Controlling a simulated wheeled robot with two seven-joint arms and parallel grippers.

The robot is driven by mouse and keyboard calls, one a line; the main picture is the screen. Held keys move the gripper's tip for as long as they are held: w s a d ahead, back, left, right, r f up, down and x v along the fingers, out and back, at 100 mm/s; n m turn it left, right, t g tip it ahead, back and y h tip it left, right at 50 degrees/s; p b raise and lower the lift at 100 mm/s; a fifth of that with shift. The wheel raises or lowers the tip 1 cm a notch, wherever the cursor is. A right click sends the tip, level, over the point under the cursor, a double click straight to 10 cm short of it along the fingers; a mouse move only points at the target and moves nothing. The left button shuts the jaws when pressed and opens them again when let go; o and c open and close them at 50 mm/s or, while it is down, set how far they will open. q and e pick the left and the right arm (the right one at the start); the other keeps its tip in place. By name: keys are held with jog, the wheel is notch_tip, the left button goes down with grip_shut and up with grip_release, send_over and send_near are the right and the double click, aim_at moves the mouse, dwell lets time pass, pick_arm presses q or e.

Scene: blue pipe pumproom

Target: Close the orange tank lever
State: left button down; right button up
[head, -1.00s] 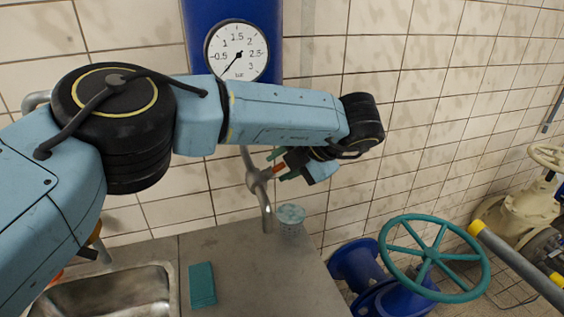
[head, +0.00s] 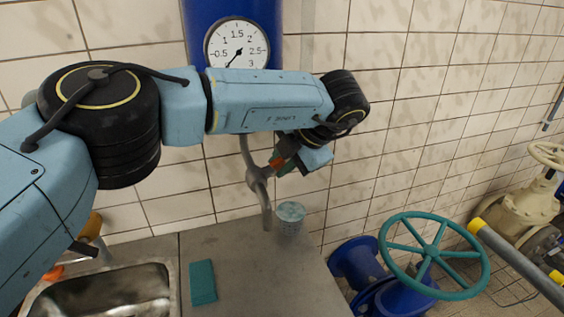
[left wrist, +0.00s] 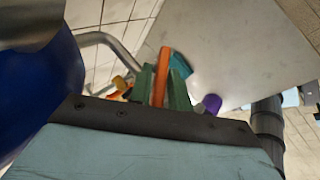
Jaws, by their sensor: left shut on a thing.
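The orange tank lever (head: 277,163) sits on a grey pipe fitting in front of the blue tank. In the left wrist view the orange lever (left wrist: 162,72) stands between the two green fingers. My left gripper (head: 284,166) comes to the lever from the right, and its fingers are shut on it. The fingers also show in the left wrist view (left wrist: 161,88). The far end of the lever and part of the fingers are hard to make out in the head view. My right gripper is not in view.
A grey pipe (head: 265,207) hangs below the lever over a grey counter (head: 245,275). A cup (head: 290,217) and a teal block (head: 202,283) are on the counter, beside a sink (head: 105,295). A teal handwheel (head: 434,256) stands at the right. A gauge (head: 237,49) is on the blue tank.

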pick_arm(q)
jog(key=shift+r+m+g+h+p, duration=0.1)
jog(key=shift+m+g+h+p, duration=0.5)
jog(key=shift+m+g, duration=0.15)
jog(key=shift+w, duration=0.1)
jog(key=c, duration=1.6)
grip_release()
jog(key=shift+o, duration=0.6)
jog(key=shift+a, duration=0.1)
jog(key=shift+d+r, duration=0.2)
jog(key=v, duration=1.3)
jog(key=shift+b, duration=0.35)
